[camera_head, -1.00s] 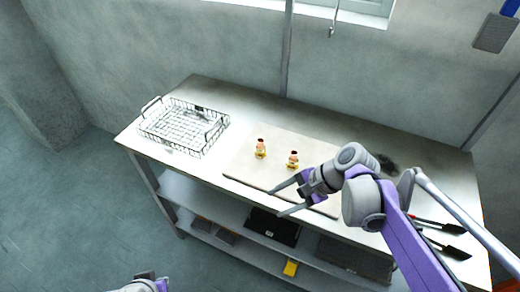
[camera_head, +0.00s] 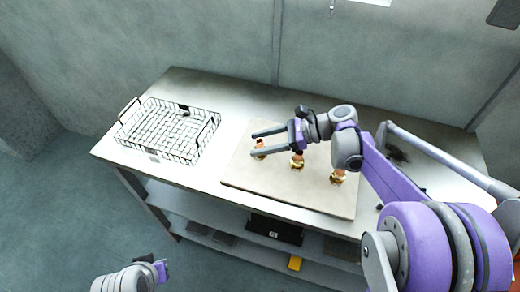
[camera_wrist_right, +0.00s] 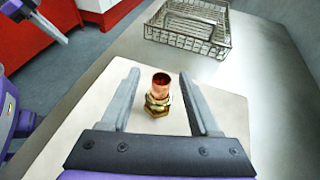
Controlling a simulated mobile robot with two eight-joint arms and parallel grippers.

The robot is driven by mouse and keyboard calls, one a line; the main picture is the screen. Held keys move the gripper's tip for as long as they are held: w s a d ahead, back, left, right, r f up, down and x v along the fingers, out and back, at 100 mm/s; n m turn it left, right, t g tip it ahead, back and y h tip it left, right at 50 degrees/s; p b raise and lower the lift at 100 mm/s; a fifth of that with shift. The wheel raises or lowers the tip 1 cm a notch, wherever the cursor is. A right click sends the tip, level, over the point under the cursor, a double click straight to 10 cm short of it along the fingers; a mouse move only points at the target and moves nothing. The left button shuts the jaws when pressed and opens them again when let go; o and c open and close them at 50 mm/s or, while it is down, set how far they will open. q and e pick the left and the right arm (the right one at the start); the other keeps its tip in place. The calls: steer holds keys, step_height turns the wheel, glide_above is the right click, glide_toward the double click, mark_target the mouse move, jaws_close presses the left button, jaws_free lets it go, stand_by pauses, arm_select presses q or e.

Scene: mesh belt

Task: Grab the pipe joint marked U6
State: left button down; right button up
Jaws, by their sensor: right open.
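Three small pipe joints with copper tops and brass nuts stand upright on a pale board (camera_head: 310,198): a left one (camera_head: 260,146), a middle one (camera_head: 297,161) and a right one (camera_head: 338,177). No U6 marking is readable. My right gripper (camera_head: 254,144) is open, its fingers reaching left over the board. In the right wrist view, one joint (camera_wrist_right: 158,103) shows between the spread fingers of my right gripper (camera_wrist_right: 159,73), with gaps on both sides. My left gripper (camera_head: 161,270) is low at the left, away from the table; its jaws are unclear.
A wire basket (camera_head: 205,140) stands on the table's left end; it also shows in the right wrist view (camera_wrist_right: 190,42). A lower shelf (camera_head: 190,207) holds dark trays and a yellow item (camera_head: 295,263).

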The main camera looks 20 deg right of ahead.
steer(key=x, duration=0.3)
steer(key=shift+w+a+f, duration=0.1)
steer(key=shift+a+f, duration=0.15)
steer(key=shift+f, duration=0.15)
jaws_close()
